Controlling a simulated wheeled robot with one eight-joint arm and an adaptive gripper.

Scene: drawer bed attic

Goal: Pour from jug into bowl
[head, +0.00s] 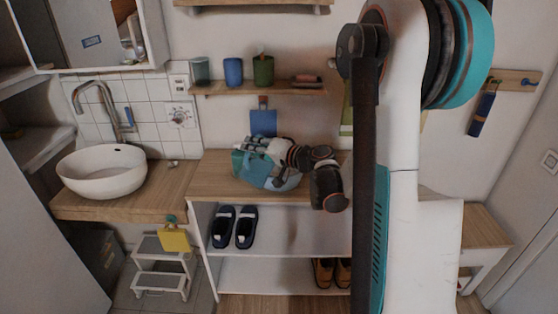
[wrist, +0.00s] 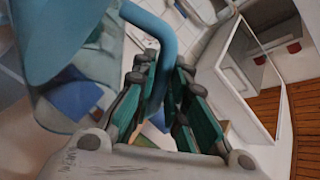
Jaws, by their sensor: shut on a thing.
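The jug is blue. In the wrist view its body (wrist: 70,35) fills the upper left and its curved handle (wrist: 165,45) runs down between my fingers. My gripper (wrist: 155,95) is shut on that handle. In the head view my gripper (head: 252,145) points left above the wooden top of the shelf unit, with the blue-teal jug (head: 278,183) below and behind it, partly hidden. The jug looks tilted in the wrist view. I cannot make out a separate bowl; any bowl near the jug is hidden or blends with it. What the jug holds does not show.
A white basin (head: 100,175) with a tap stands on a wooden counter at left. A wall shelf (head: 255,90) with several cups is behind my gripper. Shoes (head: 233,228) stand in the unit below. A white step stool (head: 162,265) is at lower left. The wooden top (head: 215,183) is clear at left.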

